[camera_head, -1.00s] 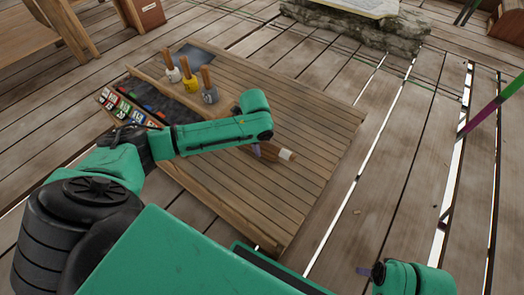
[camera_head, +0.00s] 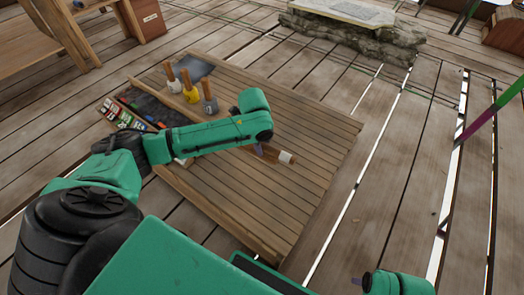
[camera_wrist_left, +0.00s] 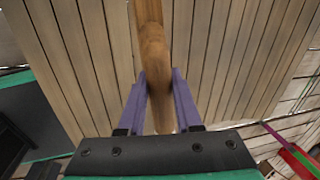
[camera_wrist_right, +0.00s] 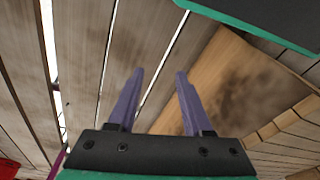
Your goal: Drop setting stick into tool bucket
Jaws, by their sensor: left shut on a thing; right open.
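The setting stick, a brown wooden stick with a pale end (camera_head: 276,154), is at the middle of the low slatted wooden platform (camera_head: 245,210) in the head view. My left gripper (camera_head: 260,149) is shut on it. In the left wrist view, the stick (camera_wrist_left: 150,40) runs between the purple fingers (camera_wrist_left: 159,85) over the slats. I cannot tell whether it touches them. My right gripper (camera_head: 358,283) is open and empty at the bottom, also in the right wrist view (camera_wrist_right: 158,80). No tool bucket is clearly recognisable.
Several wood-handled tools (camera_head: 190,85) stand on the platform beside a tray of colored items (camera_head: 128,116). A red-brown box (camera_head: 146,20) with an unreadable label stands at the back left, beside a wooden bench (camera_head: 50,35). Stone slab (camera_head: 350,30) at the back.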

